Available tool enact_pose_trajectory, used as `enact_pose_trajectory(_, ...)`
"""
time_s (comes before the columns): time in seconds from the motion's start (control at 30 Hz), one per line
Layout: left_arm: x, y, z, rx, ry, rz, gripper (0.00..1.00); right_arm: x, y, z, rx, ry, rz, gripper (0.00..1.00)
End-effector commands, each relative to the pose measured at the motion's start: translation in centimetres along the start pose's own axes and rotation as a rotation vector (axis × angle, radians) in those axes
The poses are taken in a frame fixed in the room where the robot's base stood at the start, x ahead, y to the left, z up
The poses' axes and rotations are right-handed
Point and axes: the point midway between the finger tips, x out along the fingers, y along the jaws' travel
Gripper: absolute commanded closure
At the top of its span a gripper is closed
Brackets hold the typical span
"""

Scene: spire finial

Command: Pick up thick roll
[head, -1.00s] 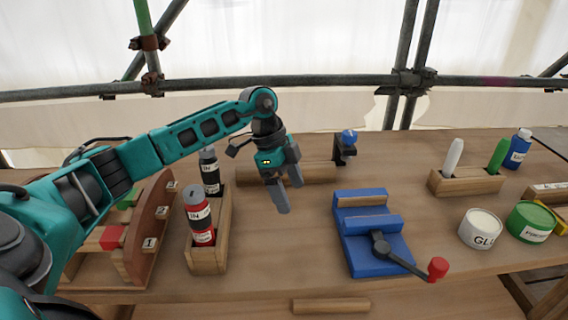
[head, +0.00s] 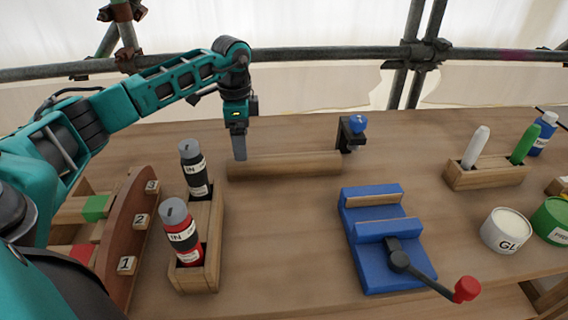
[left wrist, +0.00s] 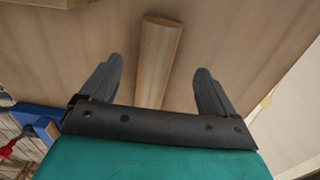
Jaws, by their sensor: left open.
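A thick wooden roll (head: 285,165) lies flat along the back of the workbench, its long side running left to right. My left gripper (head: 239,152) points down over the roll's left end. In the left wrist view, the roll (left wrist: 158,50) runs lengthwise between the two spread fingers of the left gripper (left wrist: 158,70), with a gap on each side. The left gripper is open and empty. Part of the roll is hidden behind the gripper body in that view. My right gripper is not in view.
A clamp with a blue knob (head: 357,124) stands at the roll's right end. A blue vise (head: 385,240) sits in front. A wooden holder (head: 208,235) with black and red labelled bottles stands left. White and green sticks stand in a block (head: 490,174) at right.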

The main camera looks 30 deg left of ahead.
Motion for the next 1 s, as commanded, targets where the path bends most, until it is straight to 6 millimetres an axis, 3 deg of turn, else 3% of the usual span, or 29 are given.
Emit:
enact_pose_trajectory(0.6,7.3,0.4,-0.9,0.001,0.0,0.002,0.11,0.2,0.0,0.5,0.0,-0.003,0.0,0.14)
enact_pose_trajectory(0.9,7.7,0.4,-0.9,0.001,0.001,0.0,0.11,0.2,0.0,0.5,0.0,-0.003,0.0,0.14)
enact_pose_trajectory(1.0,7.7,0.4,-0.9,0.001,0.001,0.0,0.2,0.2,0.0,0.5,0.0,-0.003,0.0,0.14)
